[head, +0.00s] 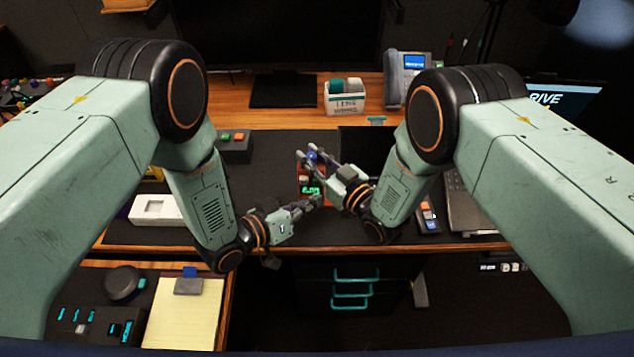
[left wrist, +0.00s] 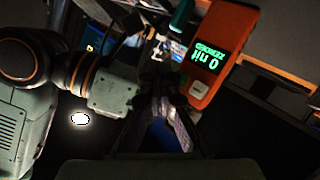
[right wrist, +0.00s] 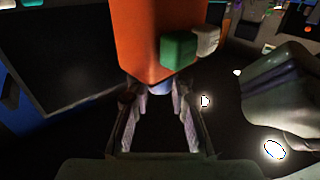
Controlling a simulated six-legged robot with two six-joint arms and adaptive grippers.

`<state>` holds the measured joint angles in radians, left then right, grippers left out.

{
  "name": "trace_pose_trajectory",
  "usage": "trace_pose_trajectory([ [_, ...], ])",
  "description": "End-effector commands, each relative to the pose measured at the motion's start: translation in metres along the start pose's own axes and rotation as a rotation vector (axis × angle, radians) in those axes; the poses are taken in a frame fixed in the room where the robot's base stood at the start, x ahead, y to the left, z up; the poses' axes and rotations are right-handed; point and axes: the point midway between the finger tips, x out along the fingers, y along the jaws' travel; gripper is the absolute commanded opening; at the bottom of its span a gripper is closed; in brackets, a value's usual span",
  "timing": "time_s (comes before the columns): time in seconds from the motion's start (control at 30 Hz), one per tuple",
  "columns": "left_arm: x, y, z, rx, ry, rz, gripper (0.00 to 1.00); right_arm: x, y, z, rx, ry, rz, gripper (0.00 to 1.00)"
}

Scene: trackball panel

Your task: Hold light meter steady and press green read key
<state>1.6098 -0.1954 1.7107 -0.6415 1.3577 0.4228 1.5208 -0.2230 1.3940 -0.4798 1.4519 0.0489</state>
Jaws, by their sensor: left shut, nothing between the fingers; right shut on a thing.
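The light meter is an orange box with a lit green display (head: 311,190), low in the middle of the head view. In the left wrist view, the orange meter (left wrist: 226,40) is tilted and its screen reads "0 nit". In the right wrist view, its orange body (right wrist: 150,30) carries a green key (right wrist: 178,50) and a pale key (right wrist: 207,42). My right gripper (head: 311,156) is shut on the meter at a round blue part (right wrist: 160,87). My left gripper (head: 318,201) is shut and empty, just below the meter; contact with it cannot be told.
A black box with coloured buttons (head: 235,148) and a white tray (head: 156,210) stand left on the desk. A lens-wipe box (head: 344,97) and a phone (head: 406,75) stand behind. A laptop (head: 467,205) is at right. The dark mat (head: 265,180) is partly clear.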

Motion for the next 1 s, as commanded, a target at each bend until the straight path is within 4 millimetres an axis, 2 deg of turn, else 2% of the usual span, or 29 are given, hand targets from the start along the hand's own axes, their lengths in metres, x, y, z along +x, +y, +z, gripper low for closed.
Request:
trace_pose_trajectory([
  [0.27,0.011,-0.0082,-0.0077,0.0,-0.001,0.0,0.0,0.0001,0.0002,-0.0002,0.0,0.001,0.0,0.0],
  [1.0,0.0115,-0.0085,-0.0081,0.0,-0.001,0.0,0.0,0.0001,0.0001,-0.0002,0.0,0.0,0.0,0.0],
])
